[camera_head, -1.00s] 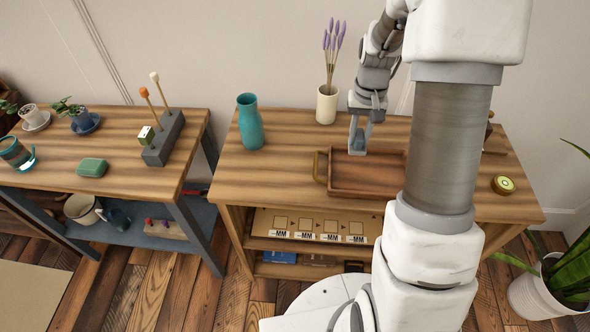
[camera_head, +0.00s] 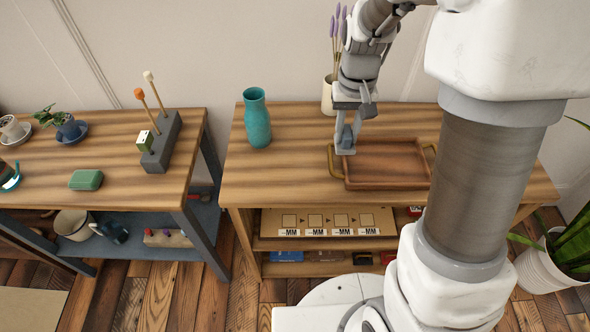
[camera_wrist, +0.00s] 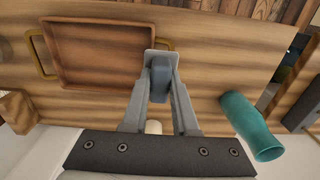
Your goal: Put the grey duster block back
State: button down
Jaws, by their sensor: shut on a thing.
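My gripper (camera_head: 345,146) is shut on the grey duster block (camera_wrist: 160,78). In the wrist view the block shows dark blue-grey between the two fingers. In the head view the fingers hide most of it, and I cannot make out its edges. The gripper points down near the left end of the brown tray (camera_head: 392,184), close to its left handle. The tray also shows in the wrist view (camera_wrist: 128,84), where the gripper overlaps its side. I cannot tell whether the block touches anything below.
A teal vase (camera_head: 257,120) stands left of my gripper, and a white vase with lavender (camera_head: 327,96) close behind it. Wood between the teal vase and tray is clear. The left table holds a grey holder with sticks (camera_head: 162,150) and a green block (camera_head: 86,180).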

jog(key=a+f, duration=0.2)
jog(key=a, duration=0.2)
jog(key=w+a+f+b, duration=0.1)
jog(key=a+f, duration=0.1)
jog(key=a, duration=0.1)
jog(key=a+f, duration=0.3)
jog(key=a, duration=0.1)
jog(key=shift+w+a+b, duration=0.2)
jog(key=shift+a+b, duration=0.15)
jog(key=shift+b, duration=0.05)
jog(key=shift+f+b, duration=0.55)
jog(key=shift+f, duration=1.4)
jog(key=shift+f, duration=0.1)
jog(key=shift+f, duration=0.15)
jog(key=c, duration=0.7)
grip_release()
